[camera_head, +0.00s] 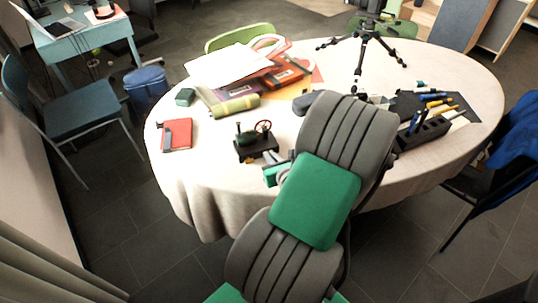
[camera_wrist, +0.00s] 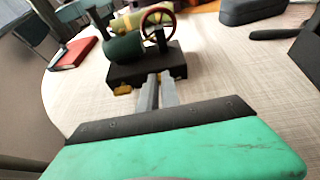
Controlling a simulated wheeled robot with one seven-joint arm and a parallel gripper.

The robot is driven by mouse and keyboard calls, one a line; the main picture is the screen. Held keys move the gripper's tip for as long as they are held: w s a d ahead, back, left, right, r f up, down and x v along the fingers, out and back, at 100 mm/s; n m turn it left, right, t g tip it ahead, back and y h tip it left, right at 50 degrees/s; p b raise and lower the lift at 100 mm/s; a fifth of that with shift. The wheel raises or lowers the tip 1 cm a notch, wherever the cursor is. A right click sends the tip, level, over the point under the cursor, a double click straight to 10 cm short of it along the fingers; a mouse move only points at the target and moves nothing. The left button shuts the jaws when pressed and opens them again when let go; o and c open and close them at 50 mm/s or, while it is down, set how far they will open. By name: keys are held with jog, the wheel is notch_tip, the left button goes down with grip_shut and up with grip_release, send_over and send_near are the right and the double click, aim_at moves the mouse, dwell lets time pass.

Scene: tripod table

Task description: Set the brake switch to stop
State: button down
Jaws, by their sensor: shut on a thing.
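A small model machine stands on the table: a black base (camera_head: 257,148), a dark green cylinder (camera_wrist: 123,47) and a red-rimmed wheel (camera_wrist: 158,20). The base also shows in the wrist view (camera_wrist: 130,72). A small yellow piece (camera_wrist: 123,90) sticks out low at its near side. My gripper (camera_wrist: 159,77) is at the near face of the base, its two grey fingers close together and shut on a small part there. This part, seemingly the brake switch, is hidden between the fingertips. In the head view my arm covers much of my gripper.
A red notebook (camera_head: 177,134) lies left of the machine. A yellow-green roll (camera_head: 235,106) and books lie behind it. A dark case (camera_head: 304,103) stands behind right. A black pen holder (camera_head: 424,134) and a tripod (camera_head: 364,48) are farther right. Bare tablecloth lies between notebook and machine.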

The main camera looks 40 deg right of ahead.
jog(key=c, duration=1.6)
grip_release()
jog(key=shift+o, duration=0.2)
jog(key=p+v, duration=0.1)
jog(key=v, duration=0.6)
jog(key=shift+d, duration=0.15)
jog(key=shift+s+a+r, duration=0.2)
jog(key=shift+s+a, duration=0.1)
jog(key=shift+s, duration=0.05)
